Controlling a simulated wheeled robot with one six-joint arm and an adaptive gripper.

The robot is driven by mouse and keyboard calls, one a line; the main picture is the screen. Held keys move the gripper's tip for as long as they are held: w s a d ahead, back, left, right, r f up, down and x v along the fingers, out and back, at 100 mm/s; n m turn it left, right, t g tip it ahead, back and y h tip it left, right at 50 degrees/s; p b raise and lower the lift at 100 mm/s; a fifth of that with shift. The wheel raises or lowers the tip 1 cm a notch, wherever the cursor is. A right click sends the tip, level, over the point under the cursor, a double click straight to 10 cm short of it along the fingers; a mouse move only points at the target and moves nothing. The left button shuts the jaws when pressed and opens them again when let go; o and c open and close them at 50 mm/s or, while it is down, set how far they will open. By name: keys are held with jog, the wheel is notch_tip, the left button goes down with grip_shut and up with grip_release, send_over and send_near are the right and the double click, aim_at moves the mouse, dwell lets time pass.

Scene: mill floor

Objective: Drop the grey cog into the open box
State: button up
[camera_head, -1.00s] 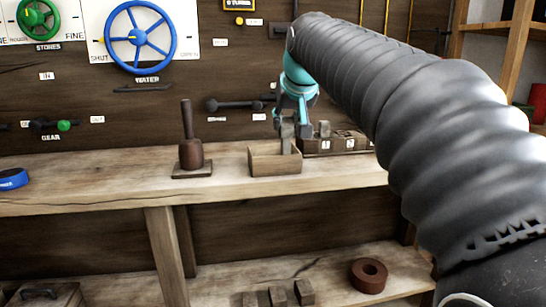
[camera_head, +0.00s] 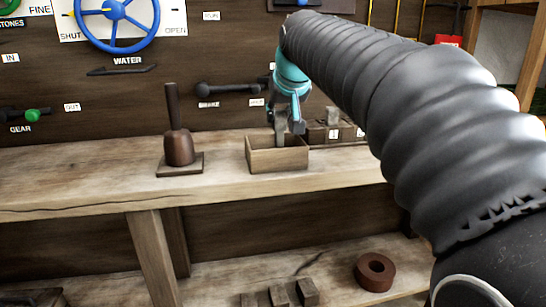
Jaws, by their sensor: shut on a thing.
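My gripper (camera_head: 288,121) is teal and points down over the box. It is shut on the grey cog (camera_head: 281,132), a small blocky peg held roughly upright. The cog's lower end is at or just inside the box's opening. The box's front wall hides the inside, so I cannot tell whether the cog touches the bottom.
A dark mallet-like tool (camera_head: 179,148) stands on a small base left of the box. A divided rack (camera_head: 350,137) with blocks sits close behind on the right. Several blocks (camera_head: 279,296) and a brown ring (camera_head: 375,272) lie on the lower shelf. The bench's left is clear.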

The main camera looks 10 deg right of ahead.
jog(key=shift+f+b, duration=0.7)
jog(key=shift+f, duration=0.35)
jog(key=o, duration=1)
jog(key=v, duration=1.2)
